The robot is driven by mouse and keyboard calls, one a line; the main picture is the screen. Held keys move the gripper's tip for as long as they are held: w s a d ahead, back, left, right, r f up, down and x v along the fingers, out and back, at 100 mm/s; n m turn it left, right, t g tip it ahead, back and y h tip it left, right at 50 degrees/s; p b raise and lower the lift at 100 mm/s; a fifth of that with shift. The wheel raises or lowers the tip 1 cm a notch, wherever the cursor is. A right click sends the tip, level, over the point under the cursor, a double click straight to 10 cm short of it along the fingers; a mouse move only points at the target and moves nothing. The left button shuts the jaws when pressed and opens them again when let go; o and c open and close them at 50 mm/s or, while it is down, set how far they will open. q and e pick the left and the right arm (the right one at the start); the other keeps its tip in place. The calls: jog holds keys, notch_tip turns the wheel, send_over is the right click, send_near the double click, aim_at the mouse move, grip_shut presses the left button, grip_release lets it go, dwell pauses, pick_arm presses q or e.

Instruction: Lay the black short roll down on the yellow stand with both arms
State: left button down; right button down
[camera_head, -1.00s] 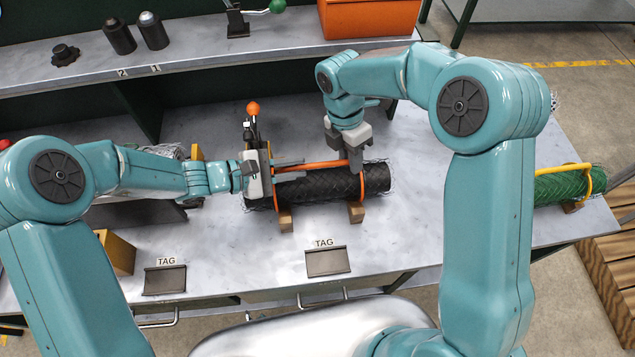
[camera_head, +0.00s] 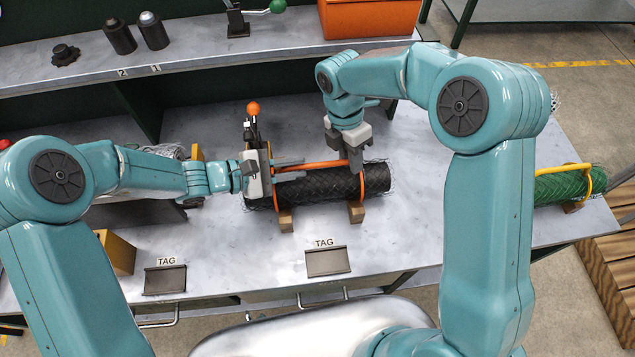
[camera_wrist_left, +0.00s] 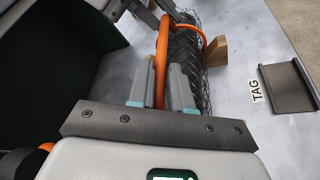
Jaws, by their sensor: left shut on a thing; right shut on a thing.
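The black short roll (camera_head: 318,188) is a dark mesh cylinder lying across wooden blocks (camera_head: 286,220) in the middle of the bench. An orange carrying frame (camera_head: 362,186) loops around it, with a bar along its top. My left gripper (camera_head: 288,170) is shut on this bar near the roll's left end. In the left wrist view, the bar (camera_wrist_left: 161,60) runs between the fingers. My right gripper (camera_head: 342,168) is shut on the bar towards its right end. Yellow parts, seemingly of the yellow stand (camera_head: 117,252), show at the left, partly hidden by my left arm.
A green roll (camera_head: 560,188) with a yellow frame lies at the bench's right end. A shelf (camera_head: 200,48) runs along the back, with an orange bin (camera_head: 368,18) on it. An orange-knobbed lever (camera_head: 253,110) stands close behind my left gripper. Bare bench lies right of the black roll.

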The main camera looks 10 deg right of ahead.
pick_arm(q)
jog(key=shift+w+r, duration=0.15)
jog(key=shift+r, duration=0.05)
pick_arm(e)
jog(key=shift+r, duration=0.15)
